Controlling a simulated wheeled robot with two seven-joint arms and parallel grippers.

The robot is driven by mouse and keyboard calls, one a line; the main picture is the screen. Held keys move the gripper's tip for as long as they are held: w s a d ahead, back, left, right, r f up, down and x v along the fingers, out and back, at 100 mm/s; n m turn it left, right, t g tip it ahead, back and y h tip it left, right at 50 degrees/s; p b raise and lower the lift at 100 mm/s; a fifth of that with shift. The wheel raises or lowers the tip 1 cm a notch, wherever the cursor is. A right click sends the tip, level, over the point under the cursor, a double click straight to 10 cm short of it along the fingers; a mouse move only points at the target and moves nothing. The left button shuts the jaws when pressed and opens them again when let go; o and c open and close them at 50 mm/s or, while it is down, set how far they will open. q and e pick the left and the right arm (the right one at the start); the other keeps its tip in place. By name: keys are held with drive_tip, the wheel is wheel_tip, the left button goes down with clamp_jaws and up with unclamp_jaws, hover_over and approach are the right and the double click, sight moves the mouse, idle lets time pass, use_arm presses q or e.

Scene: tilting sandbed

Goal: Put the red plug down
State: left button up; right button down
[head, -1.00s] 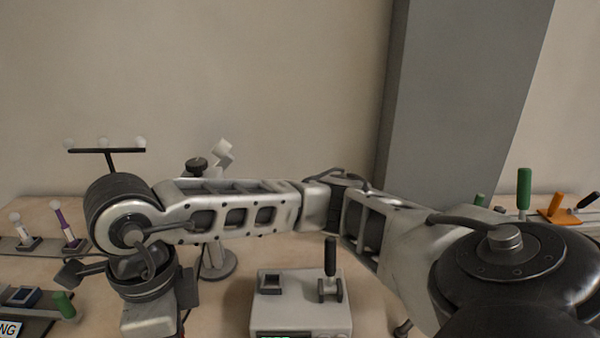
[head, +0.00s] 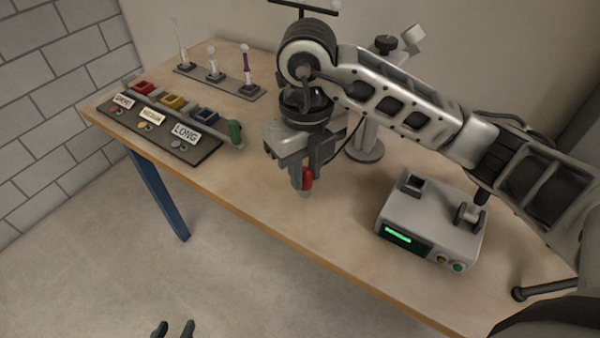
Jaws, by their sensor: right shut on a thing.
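The red plug (head: 308,178) is between the fingers of my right gripper (head: 303,180), which is shut on it and points down over the middle of the wooden table. The fingers hide part of the plug. A pale tip shows below it, close to the tabletop; I cannot tell whether it touches. My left gripper (head: 174,329) shows only its fingertips at the bottom edge, apart and empty, over the floor in front of the table.
A dark board (head: 160,130) with red, yellow and blue blocks and labels lies at the left, a green handle (head: 235,132) at its end. A rack (head: 218,80) of thin posts stands behind. A grey box (head: 430,225) with a green display is at the right. Bare tabletop (head: 255,185) surrounds the gripper.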

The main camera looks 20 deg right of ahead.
drive_tip(key=w+f, duration=0.7)
drive_tip(key=shift+d+p, duration=0.3)
drive_tip(key=shift+p, duration=0.05)
wheel_tip(320, 180, down, 2)
drive_tip(key=shift+f+p, duration=0.1)
drive_tip(key=shift+p, duration=0.3)
drive_tip(key=shift+f, duration=0.4)
drive_tip(key=c, duration=1.3)
unclamp_jaws()
drive_tip(key=shift+o, duration=0.2)
